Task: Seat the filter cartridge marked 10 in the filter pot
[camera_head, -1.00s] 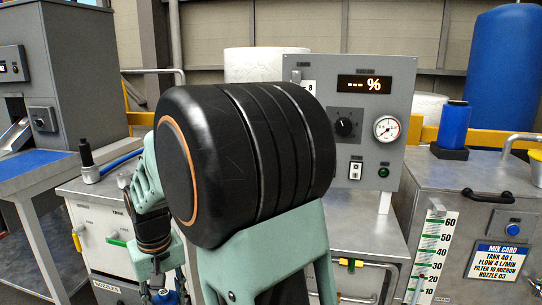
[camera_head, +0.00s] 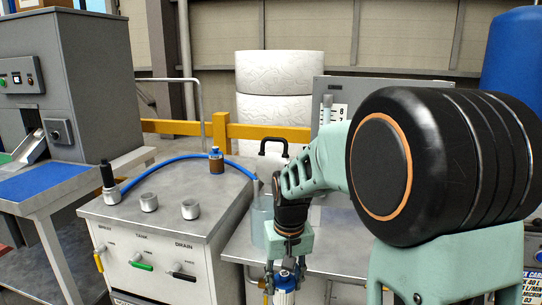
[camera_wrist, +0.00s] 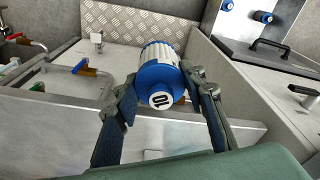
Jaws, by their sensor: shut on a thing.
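The filter cartridge marked 10 (camera_wrist: 160,78) has a white ribbed body and blue end caps; the "10" is on the end facing the wrist camera. My gripper (camera_wrist: 161,88) is shut on it, one finger on each side. In the head view, my gripper (camera_head: 285,277) points down at the lower middle, and the cartridge (camera_head: 286,284) shows below it, cut off by the frame's bottom edge. A pale translucent cylinder (camera_head: 262,228) stands just left of my wrist, partly hidden by it; I cannot tell whether it is the filter pot.
A grey bench (camera_head: 150,235) with sockets, coloured levers and a blue hose (camera_head: 190,157) stands at left. A small blue-capped brown cylinder (camera_head: 216,161) stands on it. A grey panel (camera_head: 335,90) is mostly behind my arm. In the wrist view, a black-handled lid (camera_wrist: 283,52) is at right.

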